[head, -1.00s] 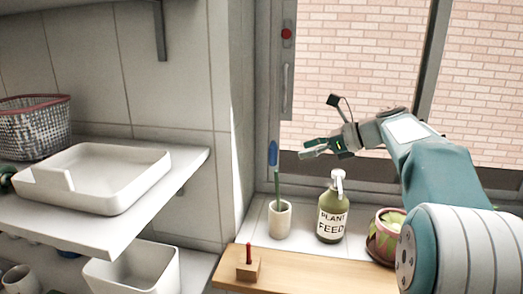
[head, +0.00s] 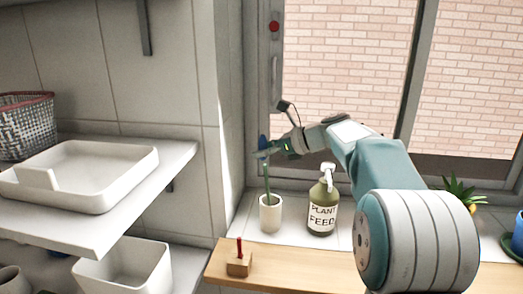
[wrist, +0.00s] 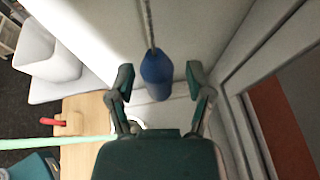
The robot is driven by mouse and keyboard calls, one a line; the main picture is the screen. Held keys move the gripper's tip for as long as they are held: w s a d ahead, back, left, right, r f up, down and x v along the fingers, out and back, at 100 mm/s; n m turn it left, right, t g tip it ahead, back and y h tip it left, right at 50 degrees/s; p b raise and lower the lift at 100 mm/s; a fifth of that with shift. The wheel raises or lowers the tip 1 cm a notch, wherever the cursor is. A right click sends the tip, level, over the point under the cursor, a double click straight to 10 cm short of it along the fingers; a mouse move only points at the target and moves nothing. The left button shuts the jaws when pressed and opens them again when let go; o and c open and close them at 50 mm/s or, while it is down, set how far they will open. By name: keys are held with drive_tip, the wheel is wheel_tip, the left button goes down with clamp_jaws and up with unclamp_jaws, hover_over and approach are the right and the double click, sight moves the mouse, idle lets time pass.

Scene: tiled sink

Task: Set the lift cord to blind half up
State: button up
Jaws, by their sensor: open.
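The lift cord ends in a blue pull (wrist: 157,75), which hangs in front of the pale wall in the wrist view. The thin cord (wrist: 150,22) runs up from its top. My gripper (wrist: 161,88) is open, with one finger on each side of the pull. The pull shows between the fingertips; I see no clear contact. In the head view my gripper (head: 264,151) is by the wall corner beside the window, and the blue pull (head: 262,141) shows just at its fingertips, partly hidden. The blind itself is not in view.
Below my gripper stand a white cup (head: 270,214) with a green stick and a plant feed bottle (head: 322,203). A wooden block with a red peg (head: 239,262) sits on the wooden ledge. A shelf with a white tray (head: 85,175) is at left.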

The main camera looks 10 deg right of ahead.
drive_tip(key=shift+d, duration=0.35)
drive_tip(key=shift+a, duration=0.15)
clamp_jaws()
drive_tip(key=shift+s+a, duration=0.1)
drive_tip(key=shift+a, duration=0.05)
wheel_tip(320, 180, up, 18)
drive_tip(key=shift+f, duration=0.25)
idle(0.4)
drive_tip(key=shift+c, duration=0.6)
unclamp_jaws()
drive_tip(key=shift+o, duration=0.6)
drive_tip(key=shift+w+a, duration=0.2)
